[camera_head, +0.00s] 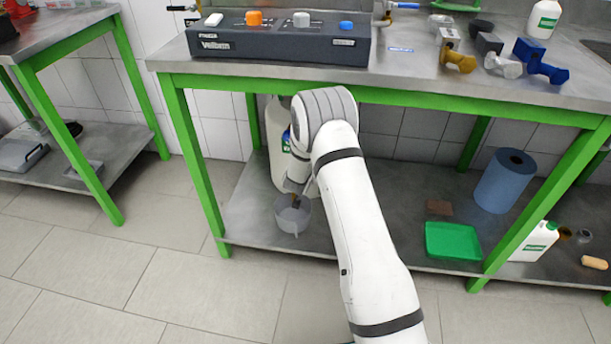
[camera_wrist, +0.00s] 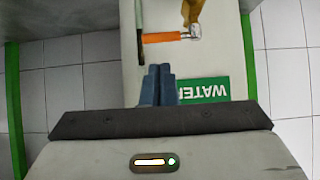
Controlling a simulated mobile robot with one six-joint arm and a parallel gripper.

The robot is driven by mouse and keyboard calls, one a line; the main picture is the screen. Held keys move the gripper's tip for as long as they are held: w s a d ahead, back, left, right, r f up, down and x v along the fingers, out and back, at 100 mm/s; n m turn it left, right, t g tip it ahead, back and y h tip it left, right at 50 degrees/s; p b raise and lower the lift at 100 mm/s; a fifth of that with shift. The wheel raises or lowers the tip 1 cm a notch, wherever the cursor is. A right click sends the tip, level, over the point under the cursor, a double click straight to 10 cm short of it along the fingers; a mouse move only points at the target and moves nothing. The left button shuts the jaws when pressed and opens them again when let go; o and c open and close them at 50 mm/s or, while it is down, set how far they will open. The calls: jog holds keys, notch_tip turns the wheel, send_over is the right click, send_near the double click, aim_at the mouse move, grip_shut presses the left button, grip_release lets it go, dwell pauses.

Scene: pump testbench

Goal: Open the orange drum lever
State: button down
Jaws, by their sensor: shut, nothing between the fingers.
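The white drum (camera_head: 276,150) stands on the lower shelf of the bench, partly hidden behind my arm in the head view. In the wrist view the drum (camera_wrist: 215,60) fills the middle, with a green WATER label. The orange lever (camera_wrist: 162,37) lies crosswise on the drum's front, its right end at a metal fitting by a brass tap (camera_wrist: 190,12). My gripper (camera_wrist: 158,69) is shut and empty. Its blue fingertips appear just below the lever in that view, with a visible gap. The lever is hard to make out in the head view.
A grey funnel-like bowl (camera_head: 292,215) sits below the tap area. A green tray (camera_head: 452,240), a blue roll (camera_head: 505,180) and a white bottle (camera_head: 535,241) are on the shelf to the right. Green bench legs (camera_head: 200,165) and the benchtop edge surround the space.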

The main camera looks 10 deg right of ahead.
jog(key=b+x, duration=0.1)
jog(key=x, duration=0.5)
jog(key=shift+w+b, duration=0.1)
jog(key=shift+b, duration=0.2)
jog(key=shift+d, duration=0.15)
